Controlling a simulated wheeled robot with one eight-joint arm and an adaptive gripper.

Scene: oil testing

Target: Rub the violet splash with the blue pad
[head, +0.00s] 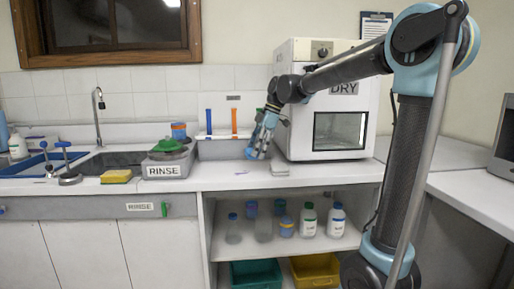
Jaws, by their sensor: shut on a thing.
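A small, faint violet splash (241,172) lies on the white counter, left of the drying oven. My gripper (262,142) points down above the counter, a little right of the splash and apart from it. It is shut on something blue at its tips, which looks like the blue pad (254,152). The pad is small in the picture and partly hidden by the fingers, so its outline is unclear.
A white oven marked DRY (326,110) stands close right of my gripper. A grey rack (222,149) stands behind; a RINSE tub (168,162), yellow sponge (116,176) and sink (112,161) are left.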

